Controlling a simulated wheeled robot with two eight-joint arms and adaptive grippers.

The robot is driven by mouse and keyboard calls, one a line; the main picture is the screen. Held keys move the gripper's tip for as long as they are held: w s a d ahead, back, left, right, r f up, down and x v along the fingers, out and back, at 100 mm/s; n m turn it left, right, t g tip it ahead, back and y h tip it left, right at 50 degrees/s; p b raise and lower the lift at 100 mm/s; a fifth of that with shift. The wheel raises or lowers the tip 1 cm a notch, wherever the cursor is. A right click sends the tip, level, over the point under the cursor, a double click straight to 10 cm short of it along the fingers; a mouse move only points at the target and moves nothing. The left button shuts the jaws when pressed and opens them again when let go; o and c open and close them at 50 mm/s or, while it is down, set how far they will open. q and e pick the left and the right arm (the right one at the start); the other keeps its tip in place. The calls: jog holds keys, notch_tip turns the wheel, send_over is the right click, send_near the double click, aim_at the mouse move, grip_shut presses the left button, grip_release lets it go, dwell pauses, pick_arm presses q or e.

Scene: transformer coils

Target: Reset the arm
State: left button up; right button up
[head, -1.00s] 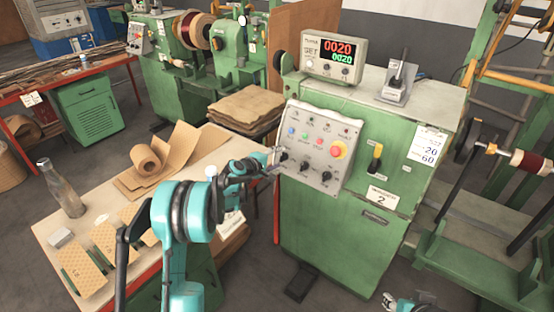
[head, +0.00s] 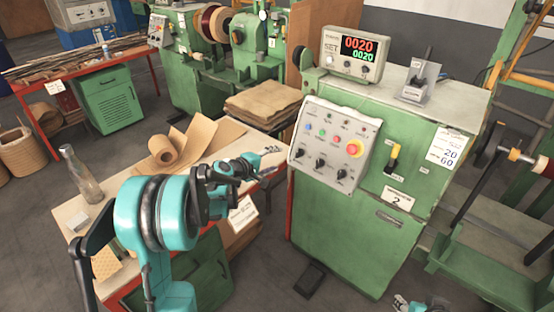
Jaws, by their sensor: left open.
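My left arm comes in from the lower left, and its gripper (head: 275,163) is open over the right end of the workbench (head: 80,208). It is beside the left edge of the grey control panel (head: 313,147), with a gap in the picture and nothing seen between its fingers. The panel has coloured buttons, black knobs and a red-and-yellow stop button (head: 354,148). It sits on the green machine cabinet (head: 350,225).
A counter display (head: 348,53) reading 0020 stands on the cabinet. A paper roll (head: 163,150) and a metal bottle (head: 82,175) are on the workbench, and stacked brown sheets (head: 262,103) lie behind it. A winding stand (head: 480,225) is at right. Grey floor shows in front of the cabinet.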

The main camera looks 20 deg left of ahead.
dwell(0.3)
pick_arm(q)
jog(key=s+d+r+m+g+y, duration=0.1)
jog(key=s+d+r+m+g, duration=0.1)
jog(key=s+d+m, duration=0.5)
jog(key=s+d+r+g, duration=0.2)
jog(key=s+d, duration=0.2)
jog(key=s, duration=0.7)
jog(key=s+d+f+m+g+y, duration=0.1)
jog(key=s+m, duration=0.3)
jog(key=s, duration=0.7)
jog(key=shift+d+y, duration=0.25)
jog(key=shift+y, duration=0.35)
jog(key=s+f+m, duration=0.1)
jog(key=s, duration=0.1)
jog(key=s+a+f+m+y, duration=0.1)
jog(key=s, duration=0.2)
jog(key=s+f+m+g, duration=0.1)
jog(key=s, duration=0.1)
jog(key=shift+s+a+y, duration=0.15)
jog(key=shift+s+y, duration=0.15)
jog(key=shift+c, duration=0.3)
